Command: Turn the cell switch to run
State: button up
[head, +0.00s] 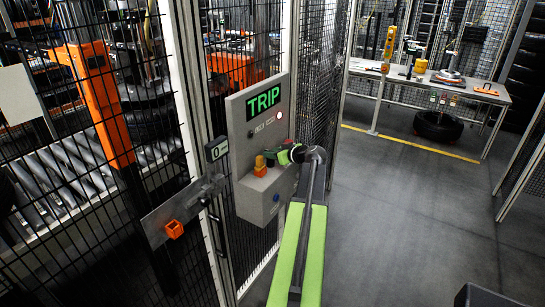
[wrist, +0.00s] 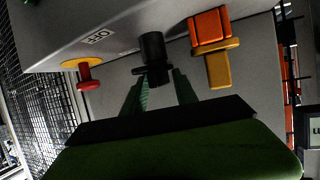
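The cell switch (wrist: 153,50) is a black knob on the grey control panel, near an "OFF" label (wrist: 98,38) in the wrist view. My gripper (wrist: 161,77) has its two green fingers apart, with the lower end of the knob between or just beyond their tips. I cannot tell whether they touch it. The panel's display (head: 263,98) reads "TRIP" in green.
A red button with a yellow collar (wrist: 85,75) sits left of the knob in the wrist view, and an orange and yellow part (wrist: 212,45) sits right. Mesh fence (head: 80,110) flanks the panel. A workbench (head: 430,85) stands at the back right. The floor (head: 390,210) right of my arm is clear.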

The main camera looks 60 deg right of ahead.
jog(key=shift+c, duration=0.3)
grip_shut()
jog(key=shift+a+h, duration=0.15)
jog(key=shift+h, duration=0.15)
jog(key=m+h, duration=0.1)
jog(key=m+g+h, duration=0.1)
jog(key=m, duration=0.1)
jog(key=shift+w+a+h, duration=0.15)
jog(key=shift+a+h, duration=0.1)
jog(key=shift+h, duration=0.05)
jog(key=shift+w+m+g+h, duration=0.2)
jog(key=shift+m+g+h, duration=1.45)
jog(key=shift+m, duration=0.25)
jog(key=shift+m+g+h, duration=0.25)
jog(key=shift+m, duration=0.05)
jog(key=shift+o, duration=0.3)
grip_release()
